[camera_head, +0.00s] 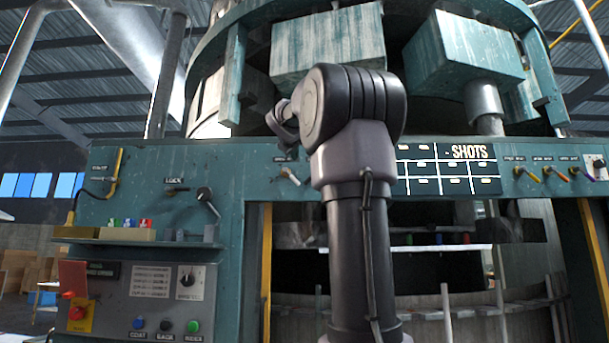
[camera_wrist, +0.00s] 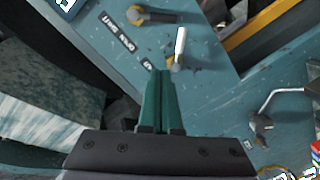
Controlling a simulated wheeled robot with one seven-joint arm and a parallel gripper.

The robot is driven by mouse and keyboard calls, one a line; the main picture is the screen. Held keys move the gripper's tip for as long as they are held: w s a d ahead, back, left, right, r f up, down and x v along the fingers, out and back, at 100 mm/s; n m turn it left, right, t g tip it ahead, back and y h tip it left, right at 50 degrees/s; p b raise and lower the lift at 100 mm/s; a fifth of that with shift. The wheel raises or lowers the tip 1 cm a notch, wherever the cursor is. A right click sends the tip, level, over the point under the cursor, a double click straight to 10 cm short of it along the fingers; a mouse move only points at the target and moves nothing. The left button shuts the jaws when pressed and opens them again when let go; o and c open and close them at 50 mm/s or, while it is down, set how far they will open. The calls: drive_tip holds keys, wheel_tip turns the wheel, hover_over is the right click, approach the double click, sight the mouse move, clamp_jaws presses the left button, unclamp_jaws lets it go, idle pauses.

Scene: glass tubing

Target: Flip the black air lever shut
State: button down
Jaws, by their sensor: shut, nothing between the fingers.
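My gripper (camera_wrist: 160,72) is shut and empty, its two green fingers together in the wrist view. Its tips are close beside a white-handled lever (camera_wrist: 179,46) on the teal panel; I cannot tell whether they touch. A dark lever with an orange-yellow end (camera_wrist: 150,16) lies beyond it, by a printed label. In the head view the white-tipped lever (camera_head: 290,176) shows left of my arm, with my gripper (camera_head: 277,120) partly hidden behind my wrist. I cannot read which lever is marked air; a black knob (camera_head: 600,166) sits at the panel's far right.
A crank lever (camera_head: 207,200) by the LOCK label stands left on the panel. Coloured levers (camera_head: 548,172) line the right side. A shelf with small coloured parts (camera_head: 130,224) and a button box (camera_head: 150,295) sit lower left. My arm hides the panel's middle.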

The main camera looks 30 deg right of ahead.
drive_tip(key=shift+w+d+f, duration=0.55)
drive_tip(key=shift+w+d, duration=0.65)
drive_tip(key=shift+d, duration=0.25)
drive_tip(key=shift+w+d+f, duration=0.55)
drive_tip(key=shift+w+d, duration=0.6)
drive_tip(key=shift+d, duration=0.25)
drive_tip(key=shift+w+d+f, duration=0.55)
drive_tip(key=shift+w+d, duration=0.65)
drive_tip(key=shift+d, duration=0.25)
